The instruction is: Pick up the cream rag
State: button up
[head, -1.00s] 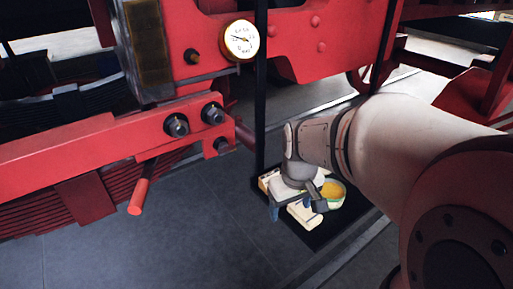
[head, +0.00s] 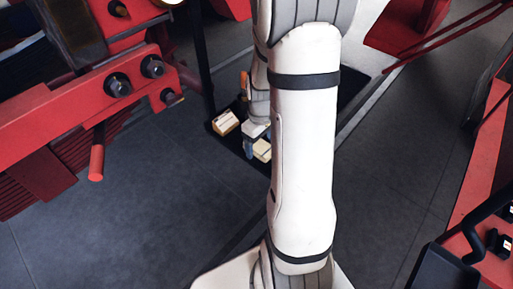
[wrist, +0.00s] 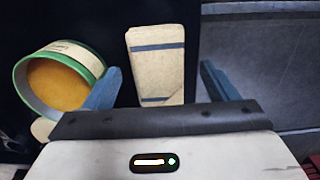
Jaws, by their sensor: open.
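The cream rag (wrist: 156,50) is a folded cloth with blue stripes, lying flat on a dark surface in the wrist view. It also shows in the head view (head: 262,151), partly hidden by my arm. My gripper (wrist: 160,70) is open and empty. Its blue fingers stand apart, one to the left and one to the right of the rag's near part in the picture. I cannot tell how high the fingers are above it. In the head view my gripper (head: 257,143) is small, seen from behind and partly covered by my arm.
Red machinery (head: 75,105) stands at left. Grey floor is clear in front.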

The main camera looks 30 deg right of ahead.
aim_at(260, 146)
jog(key=shift+f, duration=0.8)
jog(key=shift+c, duration=0.2)
jog(key=c, duration=1)
jog(key=shift+c, duration=0.2)
jog(key=shift+r, duration=0.15)
notch_tip(260, 146, up, 10)
jog(key=shift+b, duration=0.45)
